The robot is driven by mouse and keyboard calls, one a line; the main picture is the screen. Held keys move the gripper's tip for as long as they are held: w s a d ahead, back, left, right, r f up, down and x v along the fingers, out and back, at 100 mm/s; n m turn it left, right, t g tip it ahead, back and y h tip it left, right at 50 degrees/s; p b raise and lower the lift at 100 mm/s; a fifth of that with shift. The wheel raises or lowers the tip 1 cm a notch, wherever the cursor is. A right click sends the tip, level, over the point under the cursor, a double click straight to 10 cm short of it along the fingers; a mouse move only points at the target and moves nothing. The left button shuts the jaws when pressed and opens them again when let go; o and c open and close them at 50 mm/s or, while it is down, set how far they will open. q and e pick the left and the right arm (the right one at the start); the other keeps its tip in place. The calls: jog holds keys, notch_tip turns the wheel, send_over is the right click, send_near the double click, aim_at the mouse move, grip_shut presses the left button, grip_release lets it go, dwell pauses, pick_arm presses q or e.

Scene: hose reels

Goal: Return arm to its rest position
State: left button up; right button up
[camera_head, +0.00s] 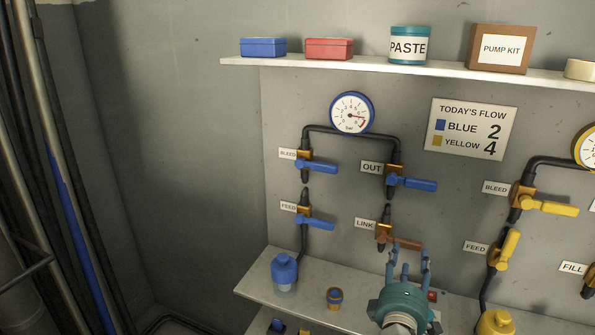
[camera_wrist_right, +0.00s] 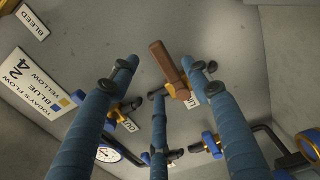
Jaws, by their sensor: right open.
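My right gripper (camera_head: 409,256) is teal and points up the wall, just below the LINK valve with its brown handle (camera_head: 407,243). Its fingers are spread and nothing is held between them. In the head view the fingertips overlap the handle's lower edge; I cannot tell whether they touch it. In the right wrist view the brown handle (camera_wrist_right: 168,65) shows beyond the spread blue-wrapped fingers of the right gripper (camera_wrist_right: 150,85). My left gripper is in neither view.
Blue-handled valves (camera_head: 412,183) and yellow-handled valves (camera_head: 508,249) line the wall. An upper shelf (camera_head: 360,65) holds boxes and a paste tub (camera_head: 409,45). Wall space at left is clear.

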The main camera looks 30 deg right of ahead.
jog(key=s+a+f+m+g+y, duration=0.2)
jog(key=s+a+f+m+y, duration=0.15)
jog(key=a+f, duration=0.4)
jog(key=s+a+f+m+g+y, duration=0.2)
jog(key=s+a+f+y, duration=0.25)
jog(key=a+f, duration=0.35)
jog(key=s+a+f+g+y, duration=0.2)
jog(key=s+a+y, duration=0.1)
jog(key=s+a, duration=0.4)
jog(key=s+a+f+g+y, duration=0.25)
jog(key=s+a, duration=0.25)
jog(key=a, duration=0.4)
notch_tip(320, 180, down, 25)
jog(key=s+g, duration=0.1)
jog(key=s+d+f+g, duration=0.1)
jog(key=s+d+f, duration=0.2)
jog(key=s+f, duration=1.4)
jog(key=shift+s+f, duration=0.4)
